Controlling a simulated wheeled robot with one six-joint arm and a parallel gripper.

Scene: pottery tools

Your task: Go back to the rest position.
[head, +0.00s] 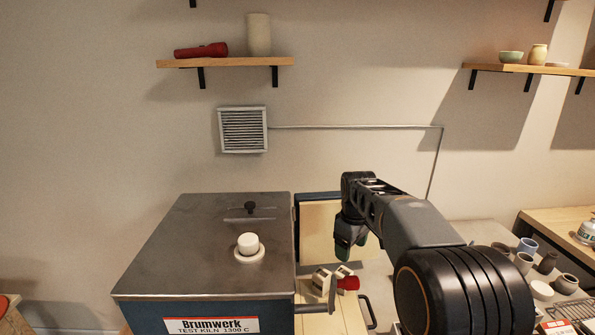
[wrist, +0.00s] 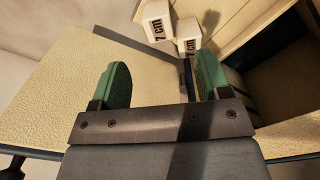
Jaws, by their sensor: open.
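My gripper (head: 350,245) hangs at the end of my bent arm, just right of the kiln (head: 190,285). In the wrist view my gripper (wrist: 160,78) is open, its two green-padded fingers wide apart with nothing between them. Below it is a pale, rough surface (wrist: 60,85). Two white blocks (wrist: 156,24) marked "7 cm" are beyond the fingertips, one near the right finger. In the head view the pale blocks (head: 321,279) show below my gripper, beside a red part (head: 349,283). No mark of a rest position is visible.
A table (head: 480,233) at right holds several cups and pots. Wall shelves (head: 225,62) and a vent (head: 243,130) are behind. Open air lies above the kiln.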

